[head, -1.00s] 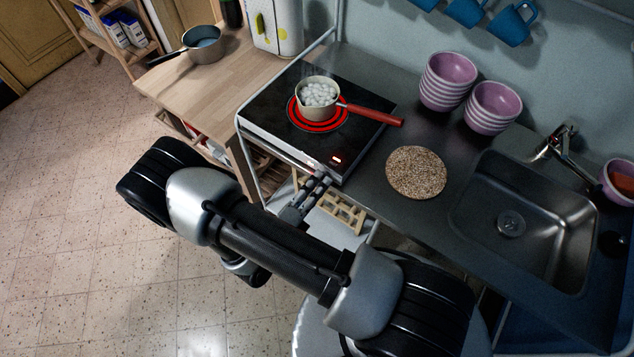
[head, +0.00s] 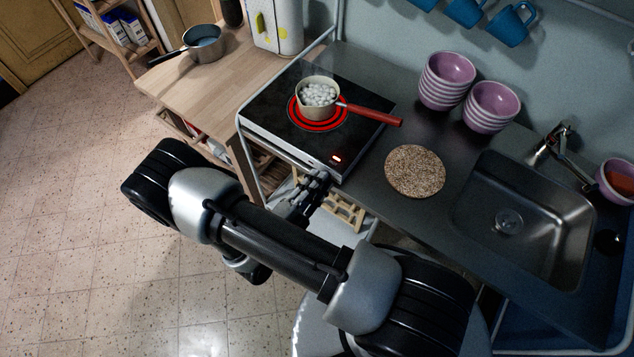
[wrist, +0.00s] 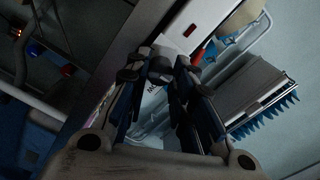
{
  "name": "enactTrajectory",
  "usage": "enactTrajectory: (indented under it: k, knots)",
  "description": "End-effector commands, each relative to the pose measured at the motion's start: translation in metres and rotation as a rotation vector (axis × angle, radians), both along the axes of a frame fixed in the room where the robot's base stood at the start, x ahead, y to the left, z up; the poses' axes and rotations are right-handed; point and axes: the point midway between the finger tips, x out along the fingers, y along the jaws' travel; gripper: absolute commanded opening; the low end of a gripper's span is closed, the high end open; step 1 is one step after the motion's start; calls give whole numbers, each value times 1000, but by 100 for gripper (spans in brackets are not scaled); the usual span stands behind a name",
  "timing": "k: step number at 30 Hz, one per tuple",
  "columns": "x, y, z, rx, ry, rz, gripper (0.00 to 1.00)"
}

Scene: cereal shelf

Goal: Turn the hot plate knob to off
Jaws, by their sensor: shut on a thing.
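The hot plate (head: 362,99) is a black slab with a white front side, on the counter. Its ring (head: 302,118) glows red, and a red display (head: 337,158) is lit near its front corner. A pale saucepan (head: 318,108) with a red handle and white round pieces inside stands on the ring. My gripper (head: 322,176) is at the hot plate's front side, below the display. In the wrist view my fingertips (wrist: 162,67) are closed at the white front (wrist: 180,30) of the hot plate, on the knob, which is mostly hidden by them.
A round cork mat (head: 415,171) lies right of the hot plate, with stacked purple bowls (head: 447,80) behind it. The sink (head: 530,215) is further right. A wooden table (head: 190,85) with a grey pan stands left. A wooden rack (head: 345,212) is under the counter.

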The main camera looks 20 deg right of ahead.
Motion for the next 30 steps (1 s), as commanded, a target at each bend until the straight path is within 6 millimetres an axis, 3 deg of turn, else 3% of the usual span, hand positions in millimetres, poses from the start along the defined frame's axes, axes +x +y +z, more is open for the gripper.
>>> enactTrajectory:
  k: [15,16,24,30]
  knots:
    - [-1,-1,0,-11,16,-1,0]
    - [-1,-1,0,-11,16,-1,24]
    - [0,0,0,-10,14,-1,42]
    - [0,0,0,-10,14,0,44]
